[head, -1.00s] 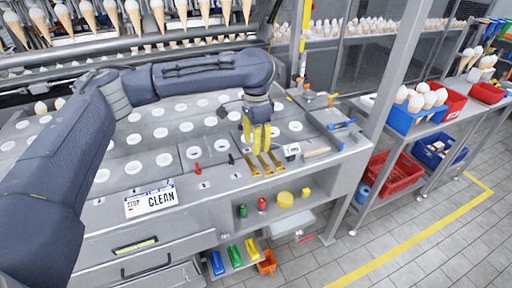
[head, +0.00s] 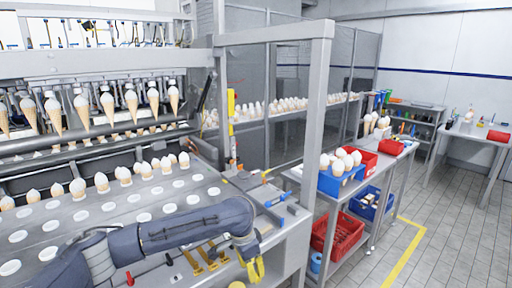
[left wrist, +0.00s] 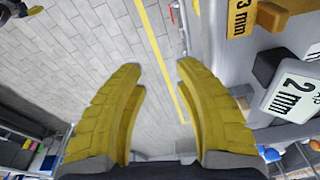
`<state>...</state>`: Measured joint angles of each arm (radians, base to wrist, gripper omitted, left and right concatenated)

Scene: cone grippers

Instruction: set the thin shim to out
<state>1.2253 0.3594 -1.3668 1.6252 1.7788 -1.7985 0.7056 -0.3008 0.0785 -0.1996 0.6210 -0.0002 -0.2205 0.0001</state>
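Three gold strips, possibly the shims, lie on the steel bench; the middle one (head: 207,256) is partly behind my left arm. I cannot tell which is the thin one. My left gripper (head: 257,271) has yellow fingers and is to the right of the strips, near the bench's front edge. In the left wrist view its fingers (left wrist: 160,75) are apart, with only floor seen between them. That view also shows a yellow block marked 3 mm (left wrist: 241,18) and a white label marked 2 mm (left wrist: 298,97), right of the fingers. My right gripper is out of view.
A blue-handled tool (head: 277,199) lies on the bench's right end. A grey post (head: 316,130) rises beside the bench. A blue bin (head: 338,184) of cones and a red crate (head: 345,232) are on the cart to the right.

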